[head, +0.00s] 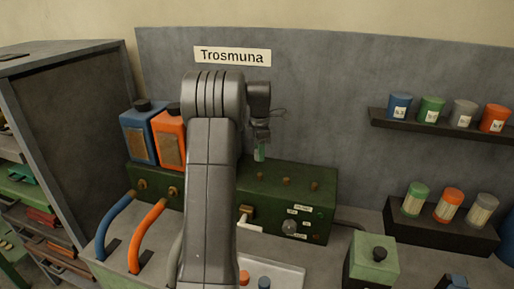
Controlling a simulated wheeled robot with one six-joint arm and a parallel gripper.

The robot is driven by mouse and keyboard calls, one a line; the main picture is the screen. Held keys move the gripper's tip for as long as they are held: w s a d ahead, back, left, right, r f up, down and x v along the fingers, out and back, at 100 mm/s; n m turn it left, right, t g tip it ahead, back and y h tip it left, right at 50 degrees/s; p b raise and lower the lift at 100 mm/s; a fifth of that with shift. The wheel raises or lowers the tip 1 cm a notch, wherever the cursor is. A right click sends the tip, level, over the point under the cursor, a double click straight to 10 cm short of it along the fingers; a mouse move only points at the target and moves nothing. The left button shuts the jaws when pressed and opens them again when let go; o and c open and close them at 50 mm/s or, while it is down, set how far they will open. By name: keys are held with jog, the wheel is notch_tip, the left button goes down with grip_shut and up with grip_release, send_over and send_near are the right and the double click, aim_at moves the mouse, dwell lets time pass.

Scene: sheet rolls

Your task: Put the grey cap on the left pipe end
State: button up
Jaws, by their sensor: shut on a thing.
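My gripper (260,140) is small in the head view, pointing down above the green machine box, just right of my arm. It is shut on a small greenish piece (259,153) that hangs below the fingers, above the box top. I cannot tell whether this is the grey cap, and no other clear grey cap shows. Short brass pipe ends stick out at the left of the box: a left one (142,183) and another to its right (173,190). The held piece is apart from both, up and to their right. My arm hides the middle of the box.
The green box (325,190) has several brass stubs on top. Blue (112,222) and orange (147,238) hoses curve in front. Blue and orange canisters (138,138) stand behind. A pale tray (288,272) holds small orange and blue pieces. A green block (372,268) stands right.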

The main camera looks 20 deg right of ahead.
aim_at(260, 174)
jog(key=shift+s+f, duration=0.15)
jog(key=shift+s, duration=0.05)
jog(key=shift+f+b, duration=0.25)
jog(key=shift+b, duration=0.15)
notch_tip(260, 174, down, 5)
jog(key=b, duration=0.4)
jog(key=shift+r, duration=0.1)
jog(key=shift+f+b, duration=0.3)
jog(key=shift+f, duration=1.05)
jog(key=o, duration=1)
jog(key=shift+o, duration=0.2)
jog(key=shift+r, duration=0.1)
notch_tip(260, 174, up, 14)
jog(key=shift+f, duration=0.2)
